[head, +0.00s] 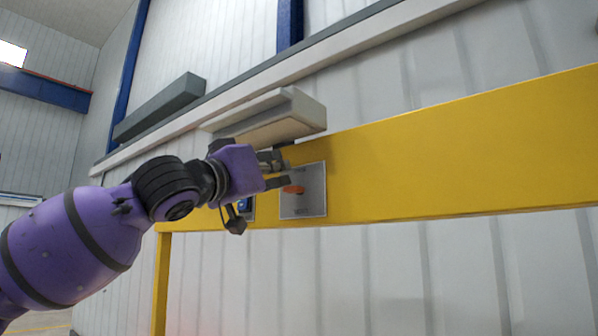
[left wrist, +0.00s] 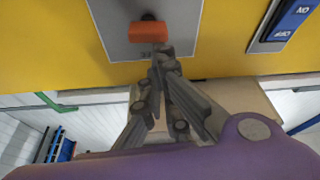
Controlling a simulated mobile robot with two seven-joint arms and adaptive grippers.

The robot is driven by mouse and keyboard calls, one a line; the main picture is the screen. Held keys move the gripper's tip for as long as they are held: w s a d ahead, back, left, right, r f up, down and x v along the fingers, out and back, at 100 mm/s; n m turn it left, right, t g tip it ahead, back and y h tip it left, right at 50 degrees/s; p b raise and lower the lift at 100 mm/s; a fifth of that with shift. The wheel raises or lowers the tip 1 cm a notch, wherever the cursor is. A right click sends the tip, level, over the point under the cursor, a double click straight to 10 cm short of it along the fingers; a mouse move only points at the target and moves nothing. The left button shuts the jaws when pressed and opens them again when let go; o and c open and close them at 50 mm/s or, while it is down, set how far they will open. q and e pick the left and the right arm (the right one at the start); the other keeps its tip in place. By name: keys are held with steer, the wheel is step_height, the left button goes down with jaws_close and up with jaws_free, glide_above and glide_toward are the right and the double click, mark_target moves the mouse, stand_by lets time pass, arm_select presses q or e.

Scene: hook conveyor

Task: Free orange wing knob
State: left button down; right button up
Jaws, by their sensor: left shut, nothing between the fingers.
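The orange wing knob (head: 293,189) sits on a grey metal plate (head: 312,203) on the yellow beam. In the left wrist view the knob (left wrist: 148,32) shows as an orange bar lying crosswise on the plate (left wrist: 113,40). My left gripper (head: 284,170) is in front of the plate, right beside the knob. In the left wrist view its fingertips (left wrist: 163,52) are together just below the knob, with nothing between them. I cannot tell whether they touch the knob. My right gripper is in neither view.
A blue switch panel (head: 246,206) is left of the plate, partly behind my gripper; it also shows in the left wrist view (left wrist: 286,20). The yellow beam (head: 450,150) runs right. A grey box (head: 275,115) juts out above the gripper.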

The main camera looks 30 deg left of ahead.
arm_select(q)
steer(key=a+f+n+g+y, duration=0.1)
steer(key=n, duration=0.4)
steer(key=a+f+n+g+y, duration=0.1)
steer(key=n+y, duration=0.1)
steer(key=n, duration=0.3)
steer(key=a+f+n+g+y+b, duration=0.1)
steer(key=n+y, duration=0.1)
steer(key=n, duration=0.3)
steer(key=shift+w+f+n, duration=0.1)
steer(key=shift+f+n, duration=0.1)
steer(key=shift+n, duration=0.1)
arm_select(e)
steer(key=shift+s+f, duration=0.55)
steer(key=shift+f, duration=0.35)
arm_select(q)
steer(key=shift+a+f, duration=0.1)
steer(key=shift+f, duration=0.1)
stand_by(0.7)
